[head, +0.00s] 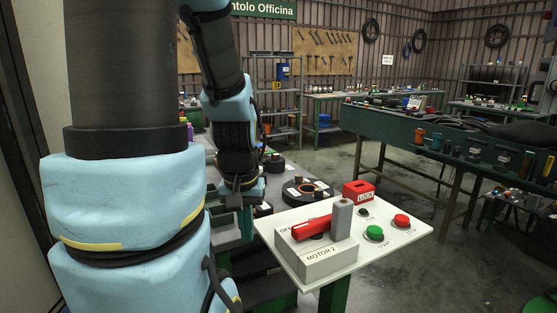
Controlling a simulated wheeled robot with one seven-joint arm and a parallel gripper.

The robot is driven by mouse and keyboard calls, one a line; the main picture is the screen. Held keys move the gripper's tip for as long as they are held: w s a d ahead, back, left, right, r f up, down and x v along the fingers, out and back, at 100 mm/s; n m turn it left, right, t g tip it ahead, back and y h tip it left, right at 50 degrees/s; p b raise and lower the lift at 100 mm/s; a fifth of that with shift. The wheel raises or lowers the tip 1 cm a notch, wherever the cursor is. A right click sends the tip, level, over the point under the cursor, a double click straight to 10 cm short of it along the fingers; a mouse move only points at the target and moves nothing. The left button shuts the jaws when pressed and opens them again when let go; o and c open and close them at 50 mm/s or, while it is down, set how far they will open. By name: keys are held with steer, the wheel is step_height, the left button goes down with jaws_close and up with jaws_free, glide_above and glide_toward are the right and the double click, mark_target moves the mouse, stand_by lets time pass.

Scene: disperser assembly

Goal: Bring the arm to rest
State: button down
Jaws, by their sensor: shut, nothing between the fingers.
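My arm fills the left of the head view, with blue padded links and dark joints. Its far end hangs downward behind the left edge of a white control panel (345,252). My gripper (245,215) is small and partly in shadow at the end of the wrist, pointing down. It is shut and holds nothing. It is beside the panel, to the left of the grey MOTOR 2 box (318,262); whether it touches anything below cannot be told.
The panel carries a red handle (312,228), a grey upright block (341,217), a red LOCK box (358,191), a green button (374,233) and a red button (401,220). A dark round part (307,192) lies behind. A long green workbench (400,128) stands right. Floor between is clear.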

step_height(320, 180, up, 12)
steer(key=p, duration=1.1)
steer(key=shift+r+p, duration=0.25)
steer(key=shift+p, duration=0.05)
steer(key=shift+f, duration=0.15)
step_height(320, 180, down, 5)
steer(key=b, duration=0.5)
